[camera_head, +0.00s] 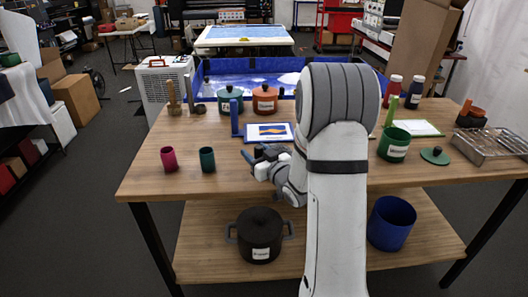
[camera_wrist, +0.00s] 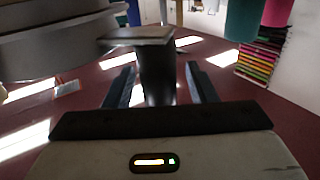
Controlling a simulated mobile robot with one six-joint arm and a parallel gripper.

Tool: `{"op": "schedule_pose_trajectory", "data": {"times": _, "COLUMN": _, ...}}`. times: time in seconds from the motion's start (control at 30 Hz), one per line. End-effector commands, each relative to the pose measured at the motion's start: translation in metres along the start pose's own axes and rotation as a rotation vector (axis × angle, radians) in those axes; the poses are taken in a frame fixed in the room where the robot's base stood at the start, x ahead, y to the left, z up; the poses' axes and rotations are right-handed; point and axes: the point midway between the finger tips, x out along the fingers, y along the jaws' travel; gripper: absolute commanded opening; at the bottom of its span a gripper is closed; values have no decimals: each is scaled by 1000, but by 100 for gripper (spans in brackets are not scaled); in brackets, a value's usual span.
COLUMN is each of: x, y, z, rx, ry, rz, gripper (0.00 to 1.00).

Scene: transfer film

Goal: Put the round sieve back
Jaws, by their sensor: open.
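My gripper (camera_head: 250,156) is low over the middle of the wooden table, its fingers pointing left. In the wrist view my gripper (camera_wrist: 160,70) has its two fingers apart, with a dark grey upright piece (camera_wrist: 157,78) with a flat, wider top showing between them. I cannot tell what this piece is or whether it touches a finger. A large grey rounded form (camera_wrist: 55,40) fills the upper left of the wrist view, too close to name. I cannot pick out the round sieve for certain in either view. My arm hides part of the table's middle.
A framed picture (camera_head: 268,132) lies behind my gripper. The front left is clear.

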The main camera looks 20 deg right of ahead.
Motion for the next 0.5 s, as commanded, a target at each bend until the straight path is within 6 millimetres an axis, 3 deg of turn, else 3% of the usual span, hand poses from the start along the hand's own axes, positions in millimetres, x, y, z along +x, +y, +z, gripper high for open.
{"op": "schedule_pose_trajectory", "data": {"times": 0.27, "x": -11, "y": 0, "z": 1, "rx": 1, "ry": -1, "rz": 2, "gripper": 51}}
{"op": "schedule_pose_trajectory", "data": {"times": 0.5, "x": -53, "y": 0, "z": 1, "rx": 0, "ry": 0, "rz": 3, "gripper": 51}}
